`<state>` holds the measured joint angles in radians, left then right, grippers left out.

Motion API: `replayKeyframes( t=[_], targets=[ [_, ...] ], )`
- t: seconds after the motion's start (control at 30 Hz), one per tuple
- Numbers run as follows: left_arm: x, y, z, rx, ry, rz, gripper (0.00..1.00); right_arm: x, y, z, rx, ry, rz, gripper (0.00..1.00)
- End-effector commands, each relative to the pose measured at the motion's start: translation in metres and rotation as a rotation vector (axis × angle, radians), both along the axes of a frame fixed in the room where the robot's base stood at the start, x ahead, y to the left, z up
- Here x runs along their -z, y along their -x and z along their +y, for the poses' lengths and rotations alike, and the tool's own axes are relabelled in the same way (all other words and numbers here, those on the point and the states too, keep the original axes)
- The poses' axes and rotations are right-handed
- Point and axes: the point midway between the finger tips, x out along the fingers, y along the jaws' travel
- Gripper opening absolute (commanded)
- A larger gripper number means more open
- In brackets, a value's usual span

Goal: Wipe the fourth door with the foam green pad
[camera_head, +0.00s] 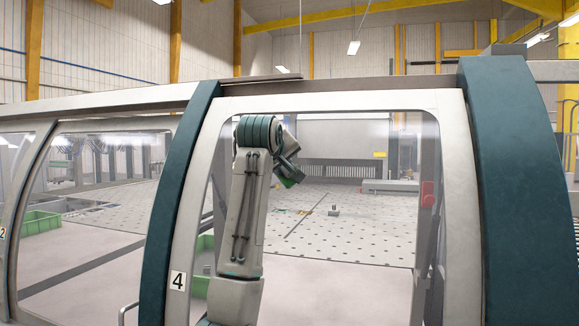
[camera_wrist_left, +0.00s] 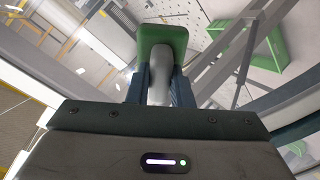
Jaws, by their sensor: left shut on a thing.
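The fourth door (camera_head: 462,215) is a curved light-grey frame with a large clear pane, marked by a "4" label at its lower left. My left arm rises in front of the pane, and my left gripper (camera_head: 287,166) is at its upper left part. The foam green pad (camera_head: 292,180) shows small and dark at the gripper's tip. In the left wrist view the pad (camera_wrist_left: 163,34) is a green rounded block on a grey handle (camera_wrist_left: 157,80), and my left gripper (camera_wrist_left: 160,88) is shut on that handle. I cannot tell whether the pad touches the pane.
Dark teal posts (camera_head: 512,190) flank the door on both sides. Another door (camera_head: 28,190) labelled 2 stands at left. Behind the panes are a dotted machine table (camera_head: 345,225) and green crates (camera_head: 40,222). A dark rail (camera_head: 260,78) runs along the top.

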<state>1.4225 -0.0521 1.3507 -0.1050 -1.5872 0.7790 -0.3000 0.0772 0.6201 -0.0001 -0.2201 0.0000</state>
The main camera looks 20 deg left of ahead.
Motion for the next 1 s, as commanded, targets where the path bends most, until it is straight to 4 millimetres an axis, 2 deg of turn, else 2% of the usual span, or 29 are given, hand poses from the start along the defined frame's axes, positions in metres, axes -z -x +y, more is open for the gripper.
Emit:
replayKeyframes(
  t=[0.27,0.8,1.0],
  targets=[
    [0.000,0.001,0.000,0.000,0.000,0.000,0.01,0.001,0.000,-0.001,0.000,0.001,0.000,0.00],
    [-0.023,0.046,0.001,0.000,0.001,-0.001,0.01,0.012,0.000,-0.005,-0.001,0.005,0.000,0.00],
    [-0.027,0.054,0.001,0.000,0.000,0.000,0.01,0.013,0.000,-0.005,-0.001,0.005,0.000,0.00]
  ],
)
